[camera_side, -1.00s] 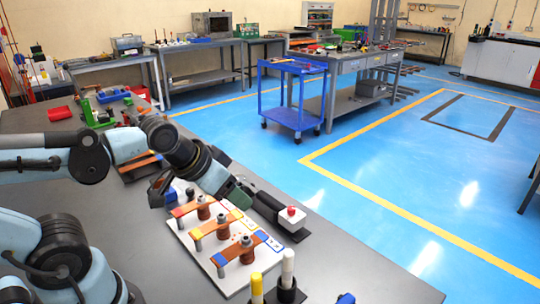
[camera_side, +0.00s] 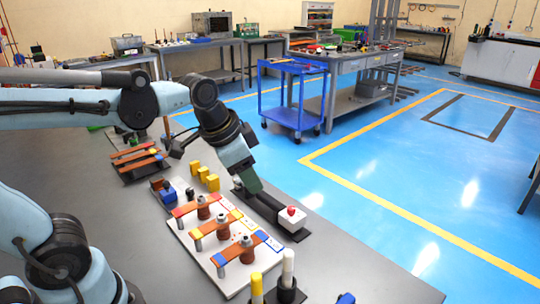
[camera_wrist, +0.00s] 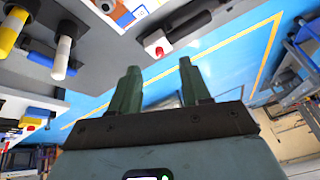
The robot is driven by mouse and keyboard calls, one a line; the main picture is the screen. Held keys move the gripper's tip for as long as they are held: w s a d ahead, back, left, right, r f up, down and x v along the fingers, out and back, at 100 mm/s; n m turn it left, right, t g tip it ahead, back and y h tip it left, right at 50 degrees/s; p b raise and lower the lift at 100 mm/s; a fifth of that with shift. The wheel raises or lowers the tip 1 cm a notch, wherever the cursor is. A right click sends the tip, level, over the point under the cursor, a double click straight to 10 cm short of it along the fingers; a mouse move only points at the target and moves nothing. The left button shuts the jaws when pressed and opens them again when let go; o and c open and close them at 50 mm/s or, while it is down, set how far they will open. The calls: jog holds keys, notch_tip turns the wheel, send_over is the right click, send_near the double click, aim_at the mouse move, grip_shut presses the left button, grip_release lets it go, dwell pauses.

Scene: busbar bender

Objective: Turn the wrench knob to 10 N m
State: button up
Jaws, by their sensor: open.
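A dark bar (camera_side: 266,204), which looks like the wrench, lies along the bench's right edge. At its near end is a white block (camera_side: 291,221) with a red knob (camera_side: 291,210) on top. They also show in the wrist view as a dark bar (camera_wrist: 192,28), white block (camera_wrist: 152,43) and red knob (camera_wrist: 159,51). No torque scale can be read. My gripper (camera_side: 254,187) is at the bar's far end; contact cannot be told. In the wrist view its two green fingers (camera_wrist: 158,78) are apart with nothing between them.
A white board (camera_side: 209,268) with coloured bars on posts lies left of the dark bar. Yellow blocks (camera_side: 204,175) and a blue piece (camera_side: 168,193) stand behind it. A yellow-topped post (camera_side: 256,286) and a white-topped post (camera_side: 288,266) stand in front. Blue floor lies beyond the edge.

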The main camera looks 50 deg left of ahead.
aim_at(291, 208)
jog(key=w+d+m+g, duration=0.2)
jog(key=w+m+g, duration=0.3)
jog(key=w+m, duration=0.55)
jog(key=f, duration=1.1)
jog(key=shift+s+d+f, duration=0.15)
jog(key=shift+d+f, duration=0.05)
jog(key=shift+c, duration=0.5)
grip_shut()
